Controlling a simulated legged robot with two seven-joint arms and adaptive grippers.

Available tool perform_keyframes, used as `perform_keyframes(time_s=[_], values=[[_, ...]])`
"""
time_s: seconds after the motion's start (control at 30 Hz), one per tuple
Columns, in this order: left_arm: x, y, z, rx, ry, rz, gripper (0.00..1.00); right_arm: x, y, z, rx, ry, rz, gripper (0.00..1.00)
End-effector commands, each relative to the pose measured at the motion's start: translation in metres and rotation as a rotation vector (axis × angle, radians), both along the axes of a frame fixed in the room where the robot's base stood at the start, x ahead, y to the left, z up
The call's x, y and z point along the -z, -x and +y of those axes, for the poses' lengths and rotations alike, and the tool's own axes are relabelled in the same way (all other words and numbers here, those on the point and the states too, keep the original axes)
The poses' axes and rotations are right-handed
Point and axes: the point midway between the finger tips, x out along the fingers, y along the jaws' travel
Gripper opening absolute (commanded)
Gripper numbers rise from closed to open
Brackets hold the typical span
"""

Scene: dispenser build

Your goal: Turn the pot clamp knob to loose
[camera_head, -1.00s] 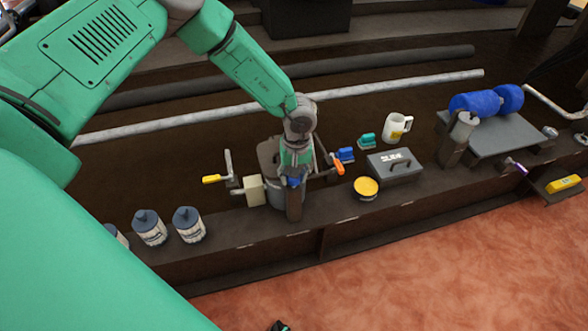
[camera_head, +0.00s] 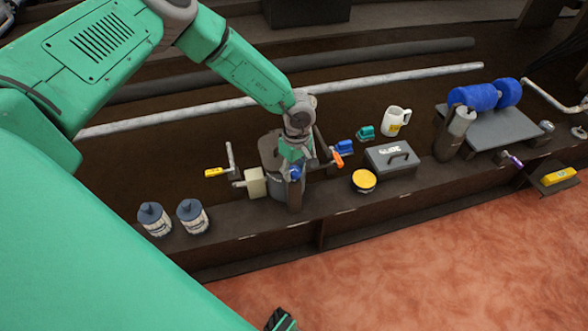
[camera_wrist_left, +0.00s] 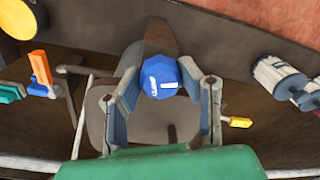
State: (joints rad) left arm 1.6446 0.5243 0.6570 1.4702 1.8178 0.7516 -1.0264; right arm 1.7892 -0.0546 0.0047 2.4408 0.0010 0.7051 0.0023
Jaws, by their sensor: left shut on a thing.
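The pot clamp knob (camera_head: 295,173) is blue and sits at the front of the grey pot (camera_head: 278,187), by a brown upright post. In the left wrist view, the knob (camera_wrist_left: 160,77) shows a white mark on its face. My left gripper (camera_head: 296,160) comes down over the pot's front. In the left wrist view its two fingers (camera_wrist_left: 168,80) stand on either side of the knob, shut on it. The pot's lid (camera_wrist_left: 150,132) lies behind the knob in that view. My arm hides part of the pot in the head view.
A yellow-handled lever (camera_head: 216,172) is left of the pot, and an orange handle (camera_head: 337,158) is right. Bottles (camera_head: 153,219) stand on the bench at left. A yellow-lidded tin (camera_head: 364,181), grey box (camera_head: 391,160) and white mug (camera_head: 396,121) stand at right.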

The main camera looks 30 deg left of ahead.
Motion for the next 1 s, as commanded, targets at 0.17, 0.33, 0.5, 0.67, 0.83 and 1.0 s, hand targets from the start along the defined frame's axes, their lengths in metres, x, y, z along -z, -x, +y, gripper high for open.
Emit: perform_keyframes(time_s=[0.17,0.33,0.5,0.67,0.83,1.0], values=[[-0.002,-0.002,-0.004,-0.003,0.007,-0.005,0.04,0.0,0.0,0.0,0.0,0.0,0.0,0.0],[-0.002,-0.003,-0.004,-0.001,0.008,-0.006,0.04,0.0,0.0,0.0,0.0,0.0,0.0,0.0],[-0.002,-0.002,-0.003,-0.001,0.007,-0.006,0.53,0.0,0.0,0.0,0.0,0.0,0.0,0.0],[-0.001,-0.002,-0.002,-0.002,0.005,-0.003,0.53,0.0,0.0,0.0,0.0,0.0,0.0,0.0],[-0.005,-0.002,-0.001,-0.003,0.005,-0.003,0.53,-0.001,0.002,0.0,0.0,0.0,-0.003,0.0],[-0.032,-0.004,-0.001,-0.002,0.006,-0.006,0.53,-0.001,0.002,0.0,0.0,0.0,-0.003,0.0]])
